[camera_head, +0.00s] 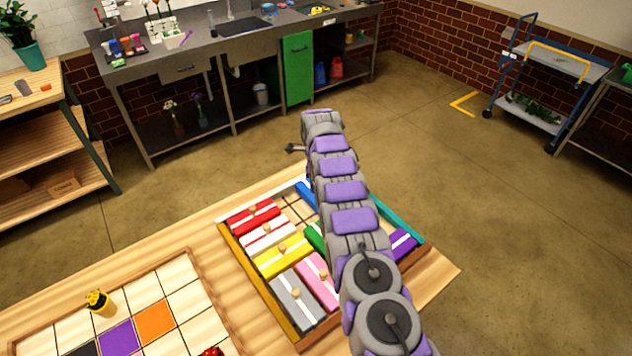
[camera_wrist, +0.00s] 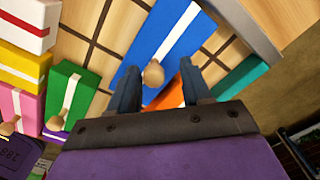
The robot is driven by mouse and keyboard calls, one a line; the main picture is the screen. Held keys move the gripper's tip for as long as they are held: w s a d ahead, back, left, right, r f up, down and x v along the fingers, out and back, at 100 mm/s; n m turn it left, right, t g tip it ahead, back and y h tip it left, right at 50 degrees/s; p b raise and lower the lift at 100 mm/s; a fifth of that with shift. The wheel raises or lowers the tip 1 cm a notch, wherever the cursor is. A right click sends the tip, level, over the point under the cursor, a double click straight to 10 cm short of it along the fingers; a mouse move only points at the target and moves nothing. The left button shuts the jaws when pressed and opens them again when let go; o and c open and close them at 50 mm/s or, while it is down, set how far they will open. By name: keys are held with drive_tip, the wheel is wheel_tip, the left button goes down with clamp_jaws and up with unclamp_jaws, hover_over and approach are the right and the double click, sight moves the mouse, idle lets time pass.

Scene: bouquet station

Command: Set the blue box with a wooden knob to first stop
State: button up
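The blue box (camera_wrist: 160,32) with a white stripe lies in the tray, straight ahead of my gripper in the wrist view. Its wooden knob (camera_wrist: 153,74) shows between my two fingers, nearer the left one. My gripper (camera_wrist: 160,71) is open, with a gap on both sides of the knob; I cannot tell whether the fingers are at knob height. In the head view only part of the blue box (camera_head: 306,196) shows, and my arm hides the rest, its knob and my fingers.
An orange box (camera_wrist: 172,95) sits just beyond my fingers. Empty grid cells (camera_wrist: 128,20) border the blue box. A second board (camera_head: 187,271) lies left.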

drive_tip(key=shift+s, duration=0.15)
drive_tip(key=shift+a+r, duration=0.1)
wheel_tip(320, 180, up, 17)
drive_tip(key=p, duration=1.4)
drive_tip(key=shift+w, duration=0.2)
